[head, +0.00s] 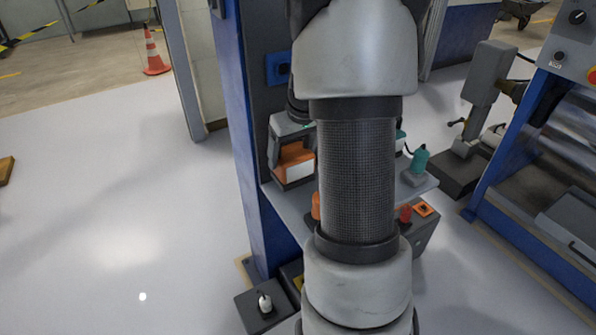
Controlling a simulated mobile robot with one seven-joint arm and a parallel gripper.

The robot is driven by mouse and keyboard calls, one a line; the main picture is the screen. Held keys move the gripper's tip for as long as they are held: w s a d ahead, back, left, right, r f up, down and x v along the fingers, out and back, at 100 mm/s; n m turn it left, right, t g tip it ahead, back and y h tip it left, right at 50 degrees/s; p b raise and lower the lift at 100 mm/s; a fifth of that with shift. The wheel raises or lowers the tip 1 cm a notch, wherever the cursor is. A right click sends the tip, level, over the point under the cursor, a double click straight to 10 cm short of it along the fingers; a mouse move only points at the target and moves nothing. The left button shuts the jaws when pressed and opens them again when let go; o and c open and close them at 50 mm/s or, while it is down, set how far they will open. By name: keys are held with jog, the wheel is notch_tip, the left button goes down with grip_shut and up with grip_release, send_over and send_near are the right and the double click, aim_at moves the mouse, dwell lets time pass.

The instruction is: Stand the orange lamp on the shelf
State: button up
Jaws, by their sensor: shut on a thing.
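The orange lamp (290,158), a boxy orange body with a white face and dark frame, shows left of my arm, in front of the blue column. My gripper (289,132) is partly hidden behind my own arm. It sits right at the lamp's top and is shut on it; the finger contact is not clear. The lamp looks about upright. The shelf (279,202) is a grey ledge just below the lamp; I cannot tell whether they touch. My arm hides the middle of the shelf.
A teal item (420,160) stands at the shelf's right end. Small orange (316,205) and red (405,214) items show low beside my arm. A dark box (250,314) with a white-topped piece is on the floor.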

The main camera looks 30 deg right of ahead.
jog(key=shift+f+b, duration=0.55)
jog(key=shift+f, duration=1.8)
jog(key=shift+f, duration=0.1)
jog(key=o, duration=1.5)
jog(key=shift+f, duration=0.1)
jog(key=shift+r, duration=0.4)
jog(key=p+v, duration=0.2)
jog(key=v, duration=0.9)
jog(key=shift+s+r+p, duration=0.2)
jog(key=shift+r+p, duration=0.05)
jog(key=shift+p, duration=0.05)
